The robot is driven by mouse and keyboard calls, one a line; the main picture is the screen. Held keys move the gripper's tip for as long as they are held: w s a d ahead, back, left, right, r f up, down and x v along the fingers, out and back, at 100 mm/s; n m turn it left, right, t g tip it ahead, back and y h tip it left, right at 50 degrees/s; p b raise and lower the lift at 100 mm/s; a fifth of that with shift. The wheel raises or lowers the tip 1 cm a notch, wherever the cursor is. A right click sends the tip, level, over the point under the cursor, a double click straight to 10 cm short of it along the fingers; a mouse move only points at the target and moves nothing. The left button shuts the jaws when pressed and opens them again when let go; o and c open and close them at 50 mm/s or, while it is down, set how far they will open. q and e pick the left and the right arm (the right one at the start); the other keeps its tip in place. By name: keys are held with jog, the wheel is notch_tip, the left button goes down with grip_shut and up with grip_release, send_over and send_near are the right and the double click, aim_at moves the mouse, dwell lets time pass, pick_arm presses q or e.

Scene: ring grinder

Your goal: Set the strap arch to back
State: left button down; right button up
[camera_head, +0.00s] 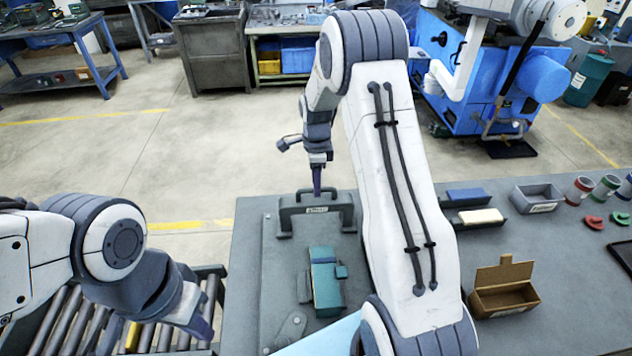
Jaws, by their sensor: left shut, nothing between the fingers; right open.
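What looks like the strap arch (340,197) is a dark grey arch with a small label plate, standing near the back left of the grey table (265,260). The label is too small to read. My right gripper (317,188) points down over the arch, its fingertips at or just behind the top bar. Its fingers are seen edge-on, open, and I cannot tell whether they touch or straddle the bar. My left gripper (205,325) is shut and empty, low at the left near the table's left edge.
A teal device (325,280) lies in front of the arch. A brown open box (503,295), a grey bin (537,198) and several coloured cups (580,188) stand to the right. A roller conveyor (65,325) runs along the left. My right arm hides the table's middle.

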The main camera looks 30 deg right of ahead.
jog(key=shift+r, duration=0.35)
notch_tip(320, 180, up, 10)
jog(key=b, duration=0.3)
jog(key=shift+a+f, duration=0.1)
